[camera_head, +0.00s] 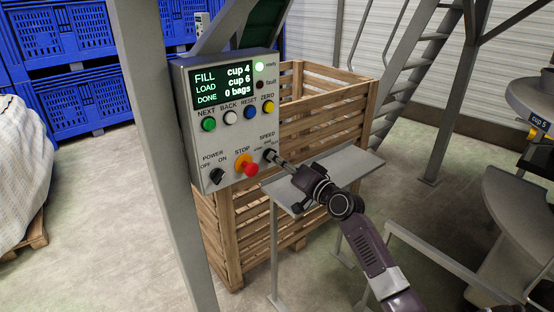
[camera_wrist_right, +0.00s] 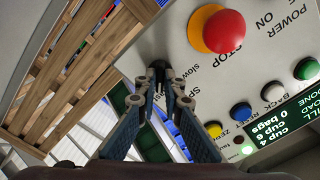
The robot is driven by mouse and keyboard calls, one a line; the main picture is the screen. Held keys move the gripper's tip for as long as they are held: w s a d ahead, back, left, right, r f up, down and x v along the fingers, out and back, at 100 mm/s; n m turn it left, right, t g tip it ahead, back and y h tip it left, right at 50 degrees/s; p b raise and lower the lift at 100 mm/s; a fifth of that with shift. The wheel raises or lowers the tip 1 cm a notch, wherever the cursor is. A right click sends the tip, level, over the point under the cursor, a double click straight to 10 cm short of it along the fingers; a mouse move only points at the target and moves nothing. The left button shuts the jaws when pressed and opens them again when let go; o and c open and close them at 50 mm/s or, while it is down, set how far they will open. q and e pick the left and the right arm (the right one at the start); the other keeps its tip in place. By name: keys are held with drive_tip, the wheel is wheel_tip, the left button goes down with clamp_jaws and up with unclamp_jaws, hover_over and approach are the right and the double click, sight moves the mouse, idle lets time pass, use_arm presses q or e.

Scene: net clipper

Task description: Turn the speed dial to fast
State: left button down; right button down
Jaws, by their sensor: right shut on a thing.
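The grey control box (camera_head: 232,176) is fixed to a post and carries the black speed dial (camera_head: 269,154) at its lower right, under the word SPEED. My right gripper (camera_head: 277,158) reaches the dial from the right, its fingers closed on it. In the right wrist view the dial (camera_wrist_right: 158,67) sits between the fingertips (camera_wrist_right: 159,80), which hide part of it. My left gripper is in neither view.
The red stop button (camera_head: 250,169) on its orange base is close left of the dial, with the black power knob (camera_head: 216,176) further left. Coloured buttons run above. A grey shelf (camera_head: 352,166) lies under my right arm. A wooden crate (camera_head: 325,105) stands behind.

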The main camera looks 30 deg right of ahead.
idle(0.4)
drive_tip(key=c, duration=2.1)
unclamp_jaws()
drive_tip(key=shift+s, duration=0.1)
drive_tip(key=s, duration=0.8)
drive_tip(key=s+d, duration=0.1)
drive_tip(key=s, duration=0.2)
drive_tip(key=shift+s, duration=0.4)
